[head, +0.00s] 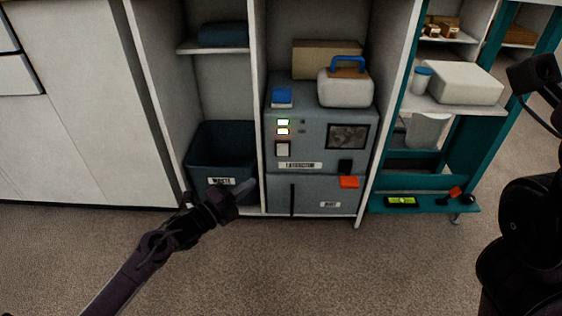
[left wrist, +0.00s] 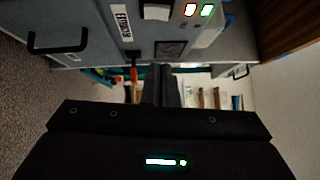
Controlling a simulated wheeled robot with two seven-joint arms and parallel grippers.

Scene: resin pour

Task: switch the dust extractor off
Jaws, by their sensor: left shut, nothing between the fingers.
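The dust extractor (head: 313,195) is a grey-blue cabinet in the middle bay. Its front has a green lamp (head: 283,122) and an orange-white lamp (head: 282,131), both lit. A pale square switch (head: 282,148) sits below them, above a label. In the left wrist view the switch (left wrist: 156,12) and lit lamps (left wrist: 198,10) show at the top edge. My left gripper (head: 247,187) is shut and empty, in front of the waste bin's right side, lower left of the switch and apart from it. My right arm (head: 520,240) is at the right edge; its fingers cannot be made out.
A dark waste bin (head: 221,150) stands in the bay left of the extractor. A white container with a blue handle (head: 345,88) and a blue-lidded item (head: 282,97) sit on top of the extractor. A teal cart (head: 475,150) stands to the right. The carpet in front is clear.

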